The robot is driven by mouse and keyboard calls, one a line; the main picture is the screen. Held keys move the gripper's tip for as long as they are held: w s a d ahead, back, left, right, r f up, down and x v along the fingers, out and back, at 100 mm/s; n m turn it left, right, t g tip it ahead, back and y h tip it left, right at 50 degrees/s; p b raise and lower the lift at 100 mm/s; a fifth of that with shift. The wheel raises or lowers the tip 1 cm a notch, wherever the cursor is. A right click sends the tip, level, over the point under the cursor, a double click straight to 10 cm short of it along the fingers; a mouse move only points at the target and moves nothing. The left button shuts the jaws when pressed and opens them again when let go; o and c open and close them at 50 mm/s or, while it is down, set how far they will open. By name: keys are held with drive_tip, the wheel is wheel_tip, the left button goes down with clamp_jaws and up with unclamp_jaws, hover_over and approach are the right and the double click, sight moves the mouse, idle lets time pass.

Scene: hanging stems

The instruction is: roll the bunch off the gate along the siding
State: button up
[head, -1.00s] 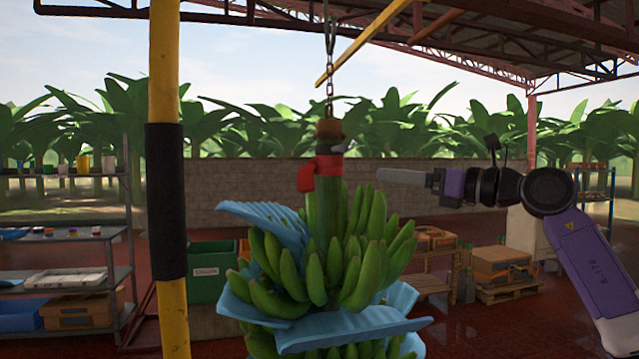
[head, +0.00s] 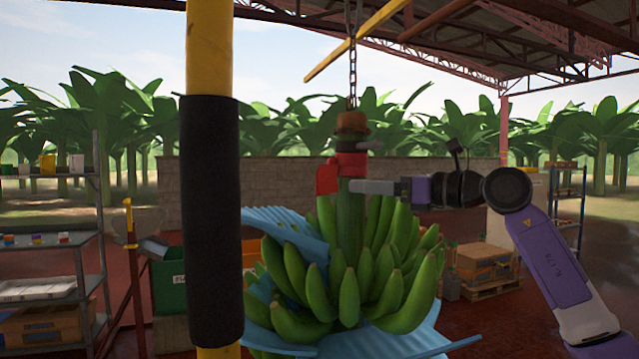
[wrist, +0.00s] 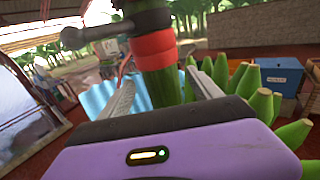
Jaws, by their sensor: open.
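The green banana bunch (head: 345,285) hangs upright, with blue padding sheets (head: 285,228) among its hands. Its stem (head: 350,215) carries a red band with a red tag (head: 328,178), under a brown stem top (head: 352,122) on a chain (head: 351,75). My gripper (head: 355,187) is at the stem just below the red band, coming from the right. In the wrist view the open fingers (wrist: 160,78) lie on either side of the stem (wrist: 164,88), with the red band (wrist: 154,50) above them. I cannot tell whether they touch it. The gate is not clearly identifiable.
A yellow post with a black sleeve (head: 212,220) stands close in front, left of the bunch. A shelf rack (head: 90,235) is at the far left. A green bin (head: 168,280) and cartons on a pallet (head: 485,265) stand behind. A block wall (head: 270,190) closes the back.

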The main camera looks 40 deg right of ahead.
drive_tip(key=p+x, duration=0.2)
drive_tip(key=x, duration=0.6)
drive_tip(key=shift+w, duration=0.3)
clamp_jaws()
